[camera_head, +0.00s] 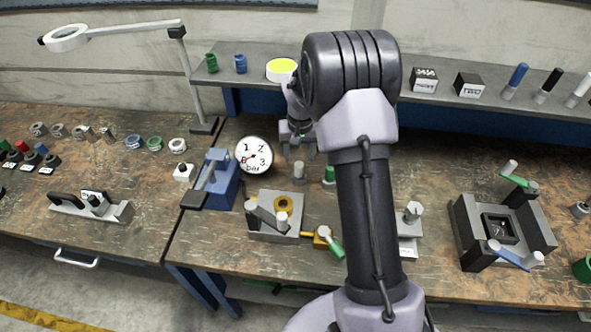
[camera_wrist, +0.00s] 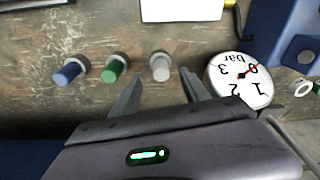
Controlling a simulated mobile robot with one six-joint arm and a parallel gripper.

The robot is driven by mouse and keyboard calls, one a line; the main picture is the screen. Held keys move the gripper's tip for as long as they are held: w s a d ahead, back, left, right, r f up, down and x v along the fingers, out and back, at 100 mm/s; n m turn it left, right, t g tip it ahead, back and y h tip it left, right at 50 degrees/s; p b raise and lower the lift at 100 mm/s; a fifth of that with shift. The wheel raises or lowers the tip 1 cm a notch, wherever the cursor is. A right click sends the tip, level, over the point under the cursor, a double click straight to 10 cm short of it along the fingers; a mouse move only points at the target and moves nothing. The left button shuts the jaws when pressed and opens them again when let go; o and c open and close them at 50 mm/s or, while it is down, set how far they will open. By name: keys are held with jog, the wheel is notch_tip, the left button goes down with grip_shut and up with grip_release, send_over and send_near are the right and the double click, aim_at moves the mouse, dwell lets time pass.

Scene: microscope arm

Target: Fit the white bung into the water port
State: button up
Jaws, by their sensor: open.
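The white bung (camera_head: 299,172) stands on the bench below my gripper in the head view. In the wrist view the white bung (camera_wrist: 160,68), pale with a grey collar, lies just beyond the gap between my fingertips. My gripper (camera_head: 299,150) is open and empty, and its spread fingers also show in the wrist view (camera_wrist: 160,80). A green bung (camera_wrist: 116,68) and a blue bung (camera_wrist: 70,72) stand in the same row. A grey block with a yellow ring (camera_head: 283,203) stands nearer the front. I cannot tell which opening is the water port.
A round pressure gauge (camera_head: 254,156) and a blue stand (camera_head: 222,180) are left of the bung. A brass valve with a green handle (camera_head: 335,247) is in front. A grey fixture (camera_head: 468,230) stands right. A shelf (camera_head: 440,96) runs behind.

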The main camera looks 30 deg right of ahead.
aim_at(299, 165)
jog(key=f, duration=0.3)
jog(key=shift+w+f, duration=0.2)
jog(key=shift+w, duration=0.1)
jog(key=f, duration=0.1)
jog(key=f+b, duration=0.1)
jog(key=f, duration=0.1)
jog(key=w+f+b, duration=0.1)
jog(key=f, duration=0.1)
jog(key=shift+w+d+f, duration=0.1)
jog(key=shift+d+f, duration=0.15)
jog(key=shift+d, duration=0.15)
jog(key=shift+r, duration=0.15)
jog(key=shift+c, duration=0.4)
grip_shut()
